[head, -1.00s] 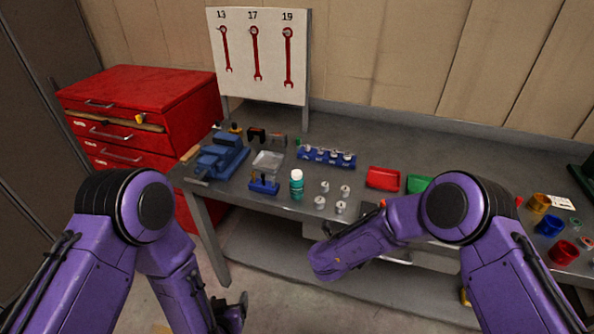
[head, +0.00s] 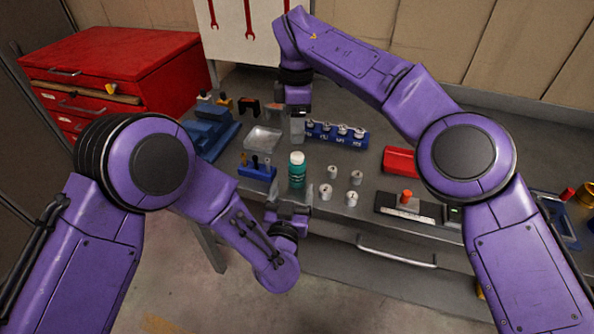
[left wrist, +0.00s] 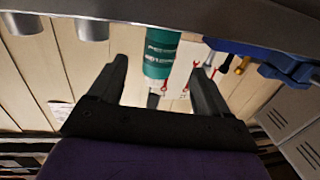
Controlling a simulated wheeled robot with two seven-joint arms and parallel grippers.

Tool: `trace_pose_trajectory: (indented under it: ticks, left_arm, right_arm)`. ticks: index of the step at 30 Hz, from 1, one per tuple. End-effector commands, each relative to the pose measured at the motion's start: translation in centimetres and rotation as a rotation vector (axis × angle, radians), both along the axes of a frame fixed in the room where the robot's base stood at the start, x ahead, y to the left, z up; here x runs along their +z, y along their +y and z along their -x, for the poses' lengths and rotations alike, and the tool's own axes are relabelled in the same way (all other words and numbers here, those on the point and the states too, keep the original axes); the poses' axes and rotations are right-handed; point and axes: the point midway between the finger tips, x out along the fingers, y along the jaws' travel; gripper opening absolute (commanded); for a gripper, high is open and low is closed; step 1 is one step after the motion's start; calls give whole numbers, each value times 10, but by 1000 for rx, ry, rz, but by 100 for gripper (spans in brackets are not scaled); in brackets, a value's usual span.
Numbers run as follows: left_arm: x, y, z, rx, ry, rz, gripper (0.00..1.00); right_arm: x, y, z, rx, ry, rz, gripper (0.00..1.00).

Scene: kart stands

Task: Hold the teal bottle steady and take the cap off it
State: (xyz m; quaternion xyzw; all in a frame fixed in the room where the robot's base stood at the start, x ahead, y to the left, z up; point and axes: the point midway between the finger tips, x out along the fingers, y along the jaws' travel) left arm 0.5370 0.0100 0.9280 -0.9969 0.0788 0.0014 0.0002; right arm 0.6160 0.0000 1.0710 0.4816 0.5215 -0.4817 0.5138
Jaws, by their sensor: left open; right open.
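The teal bottle (head: 297,178) stands upright near the front edge of the grey bench, with its white cap (head: 297,157) on. My left gripper (head: 289,197) is open at the bench's front edge, low and just in front of the bottle. In the left wrist view, which looks upside down, the bottle (left wrist: 162,55) shows between the two spread fingers; I cannot tell whether they touch it. My right gripper (head: 297,128) is open and empty, pointing down above the bench, beyond the cap in the picture and apart from it.
Several small metal cylinders (head: 325,192) stand right of the bottle. A blue holder (head: 257,173) stands to its left, with a clear tray (head: 263,139) behind. A blue socket rack (head: 337,133), a red bin (head: 399,160) and a blue vise (head: 208,130) are also on the bench.

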Motion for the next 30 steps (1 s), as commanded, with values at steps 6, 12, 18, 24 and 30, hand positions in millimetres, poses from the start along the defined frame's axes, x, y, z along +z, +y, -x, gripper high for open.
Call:
trace_pose_trajectory:
  ticks: [6, 12, 18, 24, 30]
  left_arm:
    - [1, -7, -44, 1, 0, 3, 78]
    - [0, -12, -81, 1, 1, 2, 78]
    - [0, -13, -96, 2, 2, 1, 78]
    - [0, -13, -97, 2, 2, 0, 78]
    - [0, -13, -97, 2, 2, 0, 26]
  right_arm:
    - [1, -3, 0, -1, 0, 3, 54]
    - [0, -2, 0, 2, -1, 5, 54]
    - [0, -1, 0, 6, -1, 6, 54]
    - [0, -1, 0, 7, -2, 6, 54]
    - [0, -1, 0, 6, -1, 6, 54]
